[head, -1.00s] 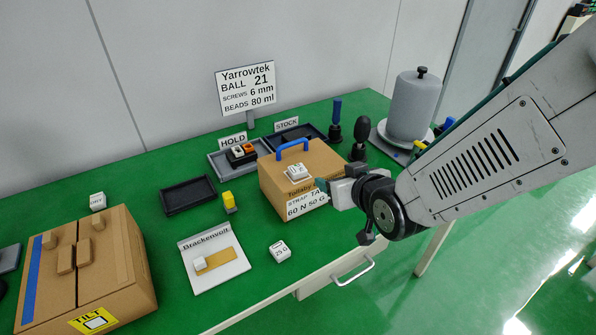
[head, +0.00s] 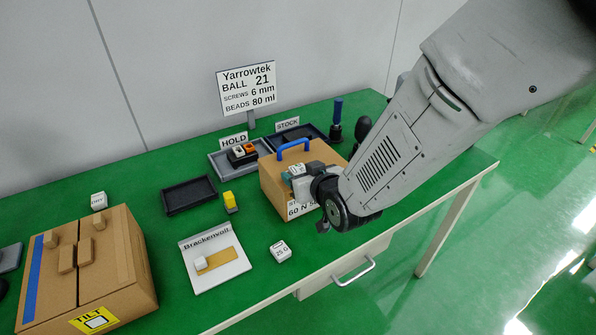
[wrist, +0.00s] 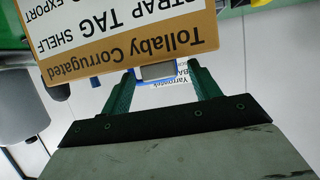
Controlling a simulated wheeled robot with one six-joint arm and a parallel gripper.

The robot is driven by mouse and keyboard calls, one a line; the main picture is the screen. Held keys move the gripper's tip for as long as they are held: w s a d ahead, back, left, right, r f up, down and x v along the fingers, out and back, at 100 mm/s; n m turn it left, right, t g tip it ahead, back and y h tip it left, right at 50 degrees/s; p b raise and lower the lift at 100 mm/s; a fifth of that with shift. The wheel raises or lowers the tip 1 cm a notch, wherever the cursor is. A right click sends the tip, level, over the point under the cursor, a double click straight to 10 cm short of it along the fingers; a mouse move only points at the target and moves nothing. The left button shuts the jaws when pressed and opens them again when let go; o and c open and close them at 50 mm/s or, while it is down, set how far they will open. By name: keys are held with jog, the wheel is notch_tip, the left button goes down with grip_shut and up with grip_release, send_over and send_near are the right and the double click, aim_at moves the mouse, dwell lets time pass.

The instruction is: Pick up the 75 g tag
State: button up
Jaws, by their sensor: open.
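A Brackenvolt board (head: 222,275), a yellow block (head: 230,202) and a black tray (head: 189,195) lie left. Another carton (head: 128,262) stands front left. Green table shows between them.

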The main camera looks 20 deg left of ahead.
jog(key=c, duration=1.1)
jog(key=shift+o, duration=0.2)
jog(key=shift+r, duration=0.15)
